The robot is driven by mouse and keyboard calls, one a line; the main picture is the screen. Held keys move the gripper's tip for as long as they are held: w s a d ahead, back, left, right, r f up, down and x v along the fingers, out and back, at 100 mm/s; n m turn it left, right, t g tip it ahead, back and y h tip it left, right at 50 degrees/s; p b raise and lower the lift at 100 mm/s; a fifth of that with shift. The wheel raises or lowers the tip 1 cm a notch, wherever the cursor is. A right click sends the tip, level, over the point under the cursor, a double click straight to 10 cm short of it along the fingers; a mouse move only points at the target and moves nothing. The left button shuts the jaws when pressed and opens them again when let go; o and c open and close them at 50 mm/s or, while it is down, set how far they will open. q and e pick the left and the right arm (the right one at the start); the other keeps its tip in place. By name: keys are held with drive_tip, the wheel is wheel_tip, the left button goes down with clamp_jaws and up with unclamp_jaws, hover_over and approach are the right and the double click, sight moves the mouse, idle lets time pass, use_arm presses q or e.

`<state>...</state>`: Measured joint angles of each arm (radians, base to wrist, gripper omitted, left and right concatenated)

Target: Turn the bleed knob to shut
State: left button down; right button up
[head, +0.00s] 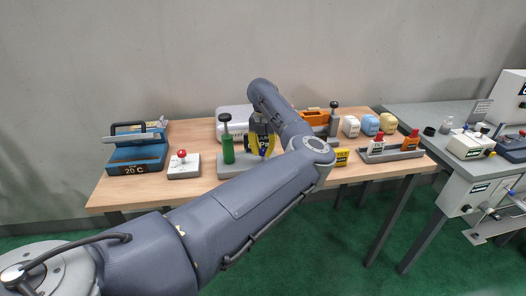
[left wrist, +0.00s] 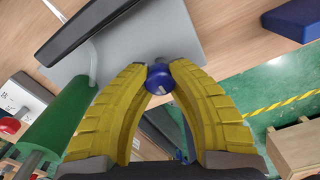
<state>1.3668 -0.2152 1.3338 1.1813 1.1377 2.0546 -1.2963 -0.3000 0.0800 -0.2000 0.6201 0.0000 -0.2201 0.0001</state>
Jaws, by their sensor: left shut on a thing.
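The blue knob (left wrist: 160,80) shows in the left wrist view between the tips of two yellow fingers. My left gripper (left wrist: 160,70) is shut on it, with a fingertip touching each side. A small pale mark shows on the knob's face. In the head view my left gripper (head: 262,143) is at the grey base plate (head: 236,183), just right of a green cylinder (head: 228,149) with a dark top. My arm hides much of that fixture, and the knob's setting cannot be read there. My right gripper is not in view.
On the wooden table are a blue 20 C unit (head: 137,158), a white box with a red knob (head: 184,165), a white case (head: 234,115), several small canisters (head: 370,125) and a grey bottle tray (head: 391,154). A grey bench (head: 430,120) stands at the right.

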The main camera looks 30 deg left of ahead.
sight(263, 150)
use_arm(q)
drive_tip(key=c, duration=1)
unclamp_jaws()
wheel_tip(263, 150, up, 12)
drive_tip(key=shift+r, duration=0.1)
idle(0.3)
